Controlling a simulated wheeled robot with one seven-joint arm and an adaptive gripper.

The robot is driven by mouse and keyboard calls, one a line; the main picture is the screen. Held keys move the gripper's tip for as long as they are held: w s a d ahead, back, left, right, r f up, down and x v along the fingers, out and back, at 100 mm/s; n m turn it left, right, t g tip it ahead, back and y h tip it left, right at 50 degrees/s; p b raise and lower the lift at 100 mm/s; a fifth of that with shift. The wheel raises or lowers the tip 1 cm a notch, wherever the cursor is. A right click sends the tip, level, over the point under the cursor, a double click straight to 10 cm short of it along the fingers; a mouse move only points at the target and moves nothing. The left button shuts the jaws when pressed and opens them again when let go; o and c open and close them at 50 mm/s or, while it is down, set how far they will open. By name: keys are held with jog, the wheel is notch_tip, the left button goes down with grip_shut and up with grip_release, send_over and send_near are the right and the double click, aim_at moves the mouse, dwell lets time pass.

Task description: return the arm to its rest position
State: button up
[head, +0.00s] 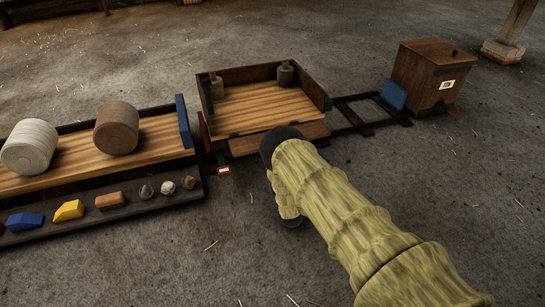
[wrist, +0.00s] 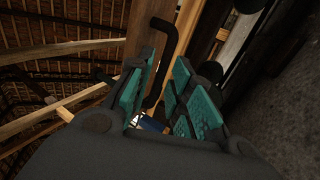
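My arm (head: 345,215), in a yellow-green sleeve, reaches from the lower right of the head view toward the front of the wooden cart. Its far end covers my fingers there. In the wrist view my gripper (wrist: 165,58) shows two fingers with teal pads, spread apart. A dark bent bar (wrist: 162,60) shows in the gap between them, in front of a wooden board. I cannot tell how far beyond the fingers it is, and no pad visibly presses on it.
An open wooden cart (head: 262,103) holds two small dark weights. A bench (head: 60,180) at left bears a white spool (head: 30,147) and a brown spool (head: 117,128), with several small blocks on its lower ledge. A lidded box (head: 430,77) stands at right. The floor in front is clear.

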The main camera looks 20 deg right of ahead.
jog(key=shift+s+f, duration=0.3)
jog(key=shift+s, duration=0.2)
